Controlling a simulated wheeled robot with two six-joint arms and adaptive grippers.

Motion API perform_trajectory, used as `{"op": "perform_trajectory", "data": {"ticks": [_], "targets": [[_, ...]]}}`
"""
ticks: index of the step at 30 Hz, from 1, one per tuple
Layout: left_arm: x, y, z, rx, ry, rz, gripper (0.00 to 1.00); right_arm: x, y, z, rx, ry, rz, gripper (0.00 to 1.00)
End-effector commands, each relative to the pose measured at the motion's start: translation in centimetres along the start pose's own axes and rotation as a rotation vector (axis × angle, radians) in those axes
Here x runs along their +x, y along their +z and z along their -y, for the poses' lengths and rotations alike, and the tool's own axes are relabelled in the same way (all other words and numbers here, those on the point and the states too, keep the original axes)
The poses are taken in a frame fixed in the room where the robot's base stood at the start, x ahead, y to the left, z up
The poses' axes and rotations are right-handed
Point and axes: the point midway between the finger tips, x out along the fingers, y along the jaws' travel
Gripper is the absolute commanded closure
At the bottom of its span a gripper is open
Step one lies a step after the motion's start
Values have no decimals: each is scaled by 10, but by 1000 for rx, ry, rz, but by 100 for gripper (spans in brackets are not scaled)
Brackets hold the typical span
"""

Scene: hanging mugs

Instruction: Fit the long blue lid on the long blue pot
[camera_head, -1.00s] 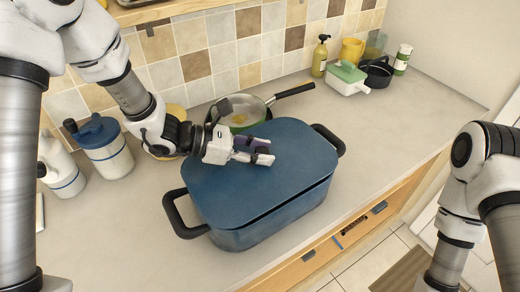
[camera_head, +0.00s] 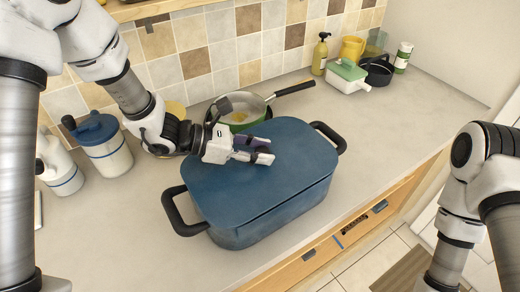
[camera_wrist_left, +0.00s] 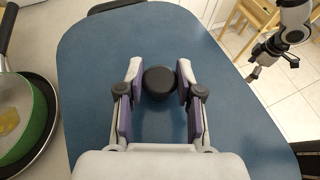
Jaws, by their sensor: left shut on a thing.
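The long blue lid (camera_head: 235,192) lies over the top of the long blue pot (camera_head: 275,215), its outline lined up with the pot's rim. Only a thin dark line shows between them along the front; I cannot tell whether the lid rests fully all around. My left gripper (camera_head: 268,152) is shut on the lid's black knob, which shows between the purple finger pads in the left wrist view (camera_wrist_left: 159,82). In that view the blue lid (camera_wrist_left: 90,75) fills most of the picture. My right gripper (camera_wrist_left: 272,68) is small there, off beyond the counter, its fingers apart and empty.
A pan (camera_head: 240,113) with a green body stands close behind the pot. Lidded canisters (camera_head: 101,148) stand at the left. A green-lidded white dish (camera_head: 347,76), a soap bottle (camera_head: 320,55) and a black pot (camera_head: 379,72) stand at the back right. The counter in front is clear.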

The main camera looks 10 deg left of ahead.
Motion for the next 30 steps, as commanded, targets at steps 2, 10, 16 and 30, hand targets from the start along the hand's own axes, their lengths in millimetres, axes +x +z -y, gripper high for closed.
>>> {"op": "perform_trajectory", "data": {"ticks": [2,10,16,30], "targets": [[0,1,0,0,0,1,100,0,0,0,0,0,0,0],[0,1,0,0,0,1,100,0,0,0,0,0,0,0],[0,0,0,0,0,1,100,0,0,0,0,0,0,0],[3,-6,0,1,0,1,100,8,0,0,0,0,0,0]]}}
